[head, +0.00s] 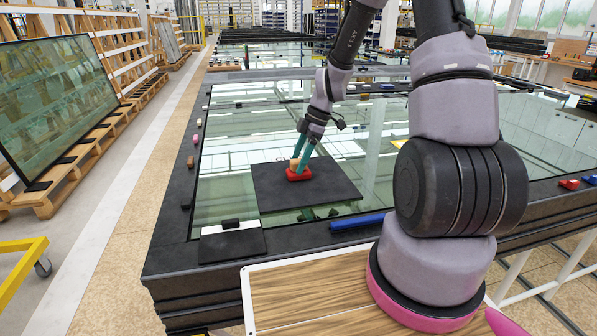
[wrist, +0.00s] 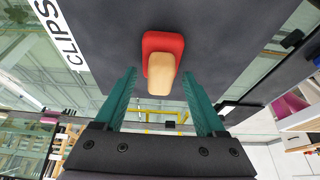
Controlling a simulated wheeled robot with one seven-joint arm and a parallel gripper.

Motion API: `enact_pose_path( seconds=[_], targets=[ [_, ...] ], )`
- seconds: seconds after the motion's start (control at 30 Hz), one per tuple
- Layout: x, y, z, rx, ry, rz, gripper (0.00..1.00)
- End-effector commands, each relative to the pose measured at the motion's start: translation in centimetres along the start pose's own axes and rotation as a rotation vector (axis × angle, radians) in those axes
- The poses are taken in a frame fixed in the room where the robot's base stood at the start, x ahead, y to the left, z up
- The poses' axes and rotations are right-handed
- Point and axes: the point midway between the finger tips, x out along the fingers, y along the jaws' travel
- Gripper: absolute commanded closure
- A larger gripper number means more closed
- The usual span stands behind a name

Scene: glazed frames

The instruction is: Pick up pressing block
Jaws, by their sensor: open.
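The pressing block is a red block (head: 300,174) with a tan, wood-coloured grip on top. It sits on a dark square mat (head: 335,185) on the glass table. In the wrist view the red base (wrist: 163,42) and the tan grip (wrist: 161,76) show near the top centre. My gripper (head: 299,158) is right above the block, its green fingers pointing down. In the wrist view my gripper (wrist: 159,73) is open, one finger on each side of the tan grip, with a gap on both sides. I cannot tell how far down the fingers reach.
A black-and-white pad with a small black block (head: 230,224) lies at the table's near left corner. A blue bar (head: 357,221) lies along the near edge. A white label reading "CLIPS" (wrist: 62,35) shows in the wrist view. Glass around the mat is mostly clear.

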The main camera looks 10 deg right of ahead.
Motion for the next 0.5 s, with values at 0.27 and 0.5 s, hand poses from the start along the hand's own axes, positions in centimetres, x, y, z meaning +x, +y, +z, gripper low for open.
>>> enact_pose_path(
  seconds=[0.27,0.5],
  targets=[
    [0.50,0.00,-0.01,0.000,0.000,0.000,0.28],
    [0.46,0.01,-0.02,0.000,0.000,0.001,1.00]
  ],
)
